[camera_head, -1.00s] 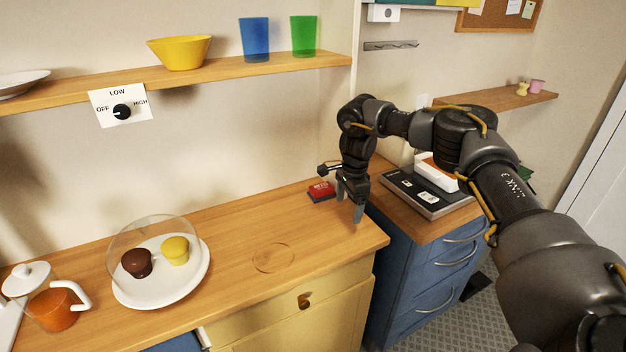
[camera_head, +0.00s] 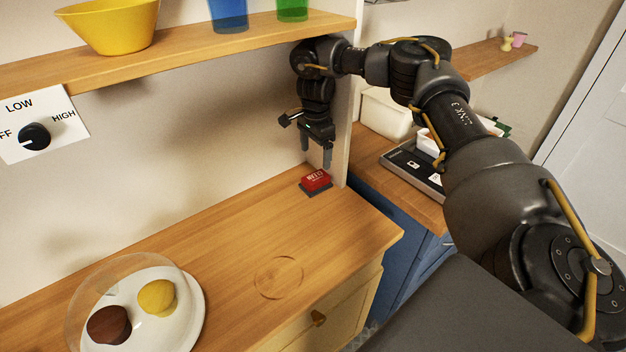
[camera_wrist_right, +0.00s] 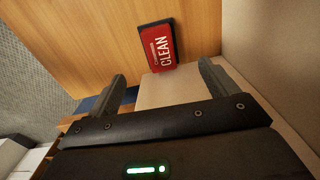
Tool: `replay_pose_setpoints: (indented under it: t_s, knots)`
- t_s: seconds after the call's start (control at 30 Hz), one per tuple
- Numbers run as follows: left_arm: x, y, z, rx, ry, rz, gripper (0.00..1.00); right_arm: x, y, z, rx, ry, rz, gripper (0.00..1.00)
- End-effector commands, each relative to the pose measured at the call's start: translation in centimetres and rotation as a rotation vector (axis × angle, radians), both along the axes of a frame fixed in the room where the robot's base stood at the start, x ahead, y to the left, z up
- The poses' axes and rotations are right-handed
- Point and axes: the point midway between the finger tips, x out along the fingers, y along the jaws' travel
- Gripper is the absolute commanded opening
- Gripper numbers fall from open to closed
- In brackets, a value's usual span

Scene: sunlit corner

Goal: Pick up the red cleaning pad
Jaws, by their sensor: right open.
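The red cleaning pad (camera_head: 316,181) lies on the wooden counter near its back right corner, by the wall. It has a dark base and white lettering on top. It also shows in the right wrist view (camera_wrist_right: 157,47), where the word CLEAN is readable. My right gripper (camera_head: 317,156) is open and empty, pointing down just above and behind the pad. In the right wrist view my gripper's two fingers (camera_wrist_right: 163,82) are spread apart, with the pad beyond their tips and not between them. My left gripper is not in view.
A plate (camera_head: 190,328) with two muffins under a clear dome stands at the front left of the counter. A shelf (camera_head: 190,54) with a yellow bowl and cups runs along the wall above. A dark scale-like device (camera_head: 408,163) is on the lower counter at right. The counter's middle is clear.

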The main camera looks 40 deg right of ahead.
Motion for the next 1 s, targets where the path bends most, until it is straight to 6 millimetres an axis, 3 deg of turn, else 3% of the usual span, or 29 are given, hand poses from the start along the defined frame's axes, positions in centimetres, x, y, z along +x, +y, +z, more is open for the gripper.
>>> replay_pose_setpoints:
  t_s: [0.3, 0.57, 1.0]
  knots:
    - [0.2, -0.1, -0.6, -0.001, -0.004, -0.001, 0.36, 0.1, 0.3, -4.6, 0.001, 0.003, 0.003, 0.85]
    - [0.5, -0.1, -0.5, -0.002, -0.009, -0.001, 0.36, 0.1, 0.2, -5.4, 0.000, 0.001, 0.003, 0.85]
    - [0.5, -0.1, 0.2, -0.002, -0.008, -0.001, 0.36, 0.1, 0.2, -10.5, 0.000, 0.002, 0.002, 0.85]
